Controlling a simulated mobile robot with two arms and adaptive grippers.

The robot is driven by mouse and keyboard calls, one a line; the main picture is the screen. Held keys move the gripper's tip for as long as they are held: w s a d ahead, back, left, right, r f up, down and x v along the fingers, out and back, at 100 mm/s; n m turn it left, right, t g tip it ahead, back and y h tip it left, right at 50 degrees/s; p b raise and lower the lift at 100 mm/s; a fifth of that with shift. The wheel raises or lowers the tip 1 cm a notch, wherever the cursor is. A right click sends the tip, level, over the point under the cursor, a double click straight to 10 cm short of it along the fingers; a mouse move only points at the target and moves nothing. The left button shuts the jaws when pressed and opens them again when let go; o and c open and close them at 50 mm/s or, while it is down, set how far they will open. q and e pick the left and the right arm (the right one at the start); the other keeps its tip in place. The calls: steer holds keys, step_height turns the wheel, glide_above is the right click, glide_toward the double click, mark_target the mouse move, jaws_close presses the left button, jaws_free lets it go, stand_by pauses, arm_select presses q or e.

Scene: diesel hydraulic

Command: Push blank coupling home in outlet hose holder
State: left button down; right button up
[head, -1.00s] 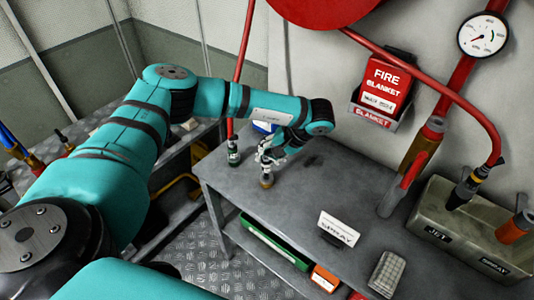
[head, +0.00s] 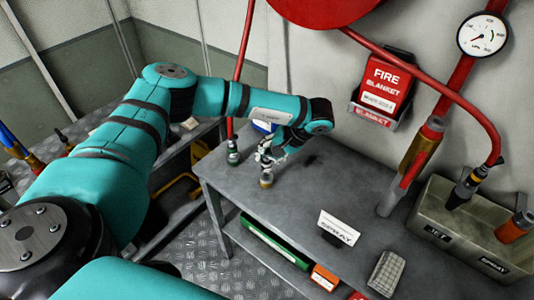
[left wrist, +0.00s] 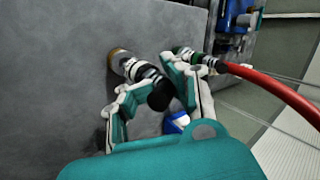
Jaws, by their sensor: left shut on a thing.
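My left gripper (head: 267,157) is above the grey bench top, near its back left, pointing down. It is shut on a slim upright coupling, which I take to be the blank coupling (left wrist: 146,79). This has a black end towards the wrist camera and a silver and black body. A tan, brass-like ring (head: 266,181) shows at its foot on the bench. In the left wrist view the two fingers (left wrist: 155,98) are on either side of the coupling. I cannot tell whether the ring is part of the holder, or how deep the coupling sits. My right gripper is not in view.
A green-collared coupling (head: 233,157) on a red hose (left wrist: 268,86) stands close beside the left gripper. A SPRAY sign (head: 339,227) and a grey box labelled JET (head: 437,234) are to the right. The bench (head: 310,190) between is mostly clear.

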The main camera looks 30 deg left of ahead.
arm_select(q)
steer(key=shift+f, duration=0.3)
steer(key=shift+f+b, duration=1.05)
steer(key=shift+f, duration=0.15)
stand_by(0.3)
steer(key=c, duration=0.9)
jaws_free()
